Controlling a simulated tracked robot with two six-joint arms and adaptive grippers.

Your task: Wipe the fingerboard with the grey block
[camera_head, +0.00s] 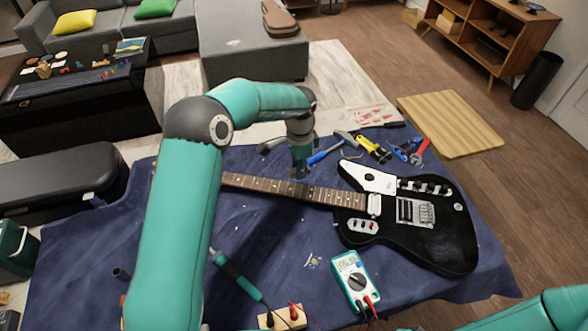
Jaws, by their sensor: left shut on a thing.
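The black electric guitar (415,258) lies on the blue cloth, its body at the right and its neck running to the left. Its brown fingerboard (255,184) with light dots shows right of my left arm; farther left the arm hides it. My left gripper (299,174) points down over the middle of the fingerboard. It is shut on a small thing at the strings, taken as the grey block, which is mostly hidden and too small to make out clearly. I cannot tell whether it touches the board. My right gripper is not in view; only part of that arm shows at the lower right.
A blue-handled hammer (328,151), yellow-handled pliers (372,147) and a red-handled tool (420,153) lie behind the neck. A multimeter (354,283) lies in front of the guitar. A soldering iron (238,277) and a wooden block (282,318) lie near the front.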

